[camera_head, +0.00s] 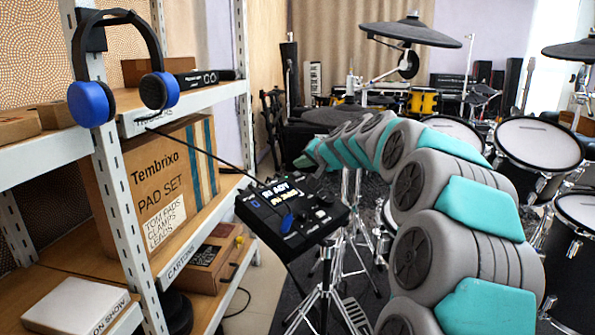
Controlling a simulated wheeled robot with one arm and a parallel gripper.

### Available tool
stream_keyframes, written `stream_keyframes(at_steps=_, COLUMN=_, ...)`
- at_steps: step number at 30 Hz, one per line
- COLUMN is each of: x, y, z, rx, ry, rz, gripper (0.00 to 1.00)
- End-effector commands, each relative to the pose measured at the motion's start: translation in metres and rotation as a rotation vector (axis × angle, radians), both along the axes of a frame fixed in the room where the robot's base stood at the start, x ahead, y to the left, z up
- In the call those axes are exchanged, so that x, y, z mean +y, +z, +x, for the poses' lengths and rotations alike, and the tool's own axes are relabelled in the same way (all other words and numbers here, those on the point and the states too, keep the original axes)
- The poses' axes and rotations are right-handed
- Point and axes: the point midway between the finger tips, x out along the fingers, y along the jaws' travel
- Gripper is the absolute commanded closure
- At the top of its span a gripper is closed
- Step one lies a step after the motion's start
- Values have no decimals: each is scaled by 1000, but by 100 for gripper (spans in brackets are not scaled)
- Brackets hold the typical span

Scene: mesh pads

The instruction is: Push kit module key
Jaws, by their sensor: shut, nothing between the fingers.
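The kit module (292,240) is a black box on a stand, tilted toward me, left of the picture's middle. Its lit display reads "READY" on the top line; the lower line is too small to read surely. A blue key (287,222) stands out on its face, with small pale keys to its right. My arm curves from the lower right up over the drum area and back left. My gripper (303,160) is at its far small end, just beyond and above the module, apart from its face in the picture. It is shut and empty; its fingers are hardly distinguishable.
A white metal shelf (130,205) fills the left, with headphones (122,65), a "PAD SET" carton (160,185) and small boxes. A cable runs from the shelf toward the module. Drums (538,142) and cymbals (410,30) crowd the right. Some bare floor shows below the module.

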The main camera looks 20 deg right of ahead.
Motion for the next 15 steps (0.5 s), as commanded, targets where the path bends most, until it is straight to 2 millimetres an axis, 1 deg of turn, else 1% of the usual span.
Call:
stream_keyframes(at_steps=8, x=0, y=2, z=-1, rx=0, ry=0, rz=0, gripper=100)
stream_keyframes(at_steps=15, x=-3, y=20, z=-5, rx=0, ry=0, rz=-1, gripper=100)
